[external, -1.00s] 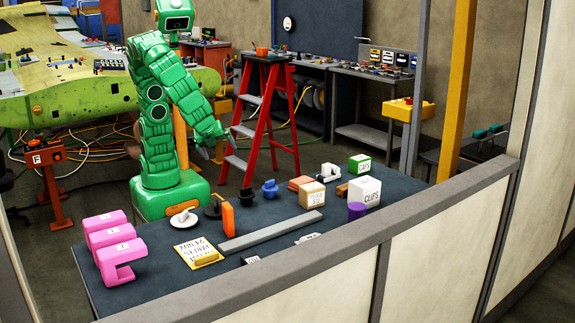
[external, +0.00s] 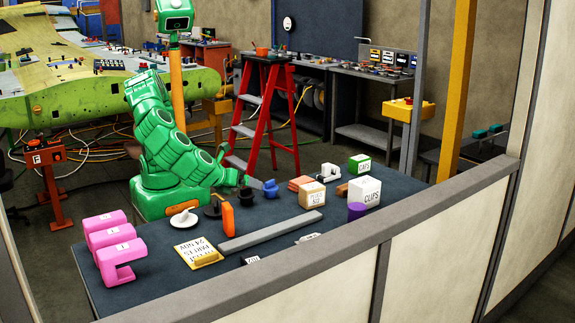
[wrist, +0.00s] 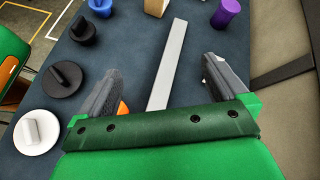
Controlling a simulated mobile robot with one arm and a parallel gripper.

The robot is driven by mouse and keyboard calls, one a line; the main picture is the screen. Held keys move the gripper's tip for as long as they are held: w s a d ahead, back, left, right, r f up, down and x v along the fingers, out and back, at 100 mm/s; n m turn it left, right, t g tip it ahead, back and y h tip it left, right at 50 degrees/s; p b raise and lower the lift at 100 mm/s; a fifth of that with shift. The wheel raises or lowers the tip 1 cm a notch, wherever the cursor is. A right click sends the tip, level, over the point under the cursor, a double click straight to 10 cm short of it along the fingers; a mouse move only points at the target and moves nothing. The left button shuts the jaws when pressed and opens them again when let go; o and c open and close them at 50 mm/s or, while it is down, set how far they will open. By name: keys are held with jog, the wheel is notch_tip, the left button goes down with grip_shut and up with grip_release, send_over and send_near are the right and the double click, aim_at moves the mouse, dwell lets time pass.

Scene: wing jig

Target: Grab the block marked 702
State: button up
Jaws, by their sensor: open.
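A small dark block (external: 250,261) with a white label stands at the table's near edge, partly hidden by the low wall; its marking looks like 702 but is hard to read. A second small block with a white label (external: 308,238) lies to its right, its marking unreadable. My gripper (external: 242,179) is above the far side of the table, beyond both blocks. In the wrist view my gripper (wrist: 163,85) is open, with nothing held. The grey bar (wrist: 168,65) lies below, between the fingers. A whitish bit shows beside the right finger; I cannot tell which thing it is.
An orange upright piece (external: 228,219), a black knob (external: 246,197) and a white disc (external: 184,218) stand left of centre. A purple cup (external: 356,211) and labelled boxes are at right.

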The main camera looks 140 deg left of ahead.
jog(key=w+d+f+m+t+y, duration=0.1)
jog(key=w+d+f+m+t, duration=0.15)
jog(key=w+d+f, duration=0.45)
jog(key=m+t+y, duration=0.1)
jog(key=m, duration=0.4)
send_near(250, 261)
jog(key=x, duration=0.2)
jog(key=shift+s+a, duration=0.1)
jog(key=shift+a, duration=0.35)
jog(key=shift+w+f+x, duration=0.1)
jog(key=shift+x, duration=1.85)
jog(key=shift+w+f+x, duration=0.1)
jog(key=shift+f+x, duration=0.05)
jog(key=shift+x, duration=1.8)
jog(key=shift+d, duration=0.15)
jog(key=c, duration=1.1)
jog(key=shift+r, duration=0.1)
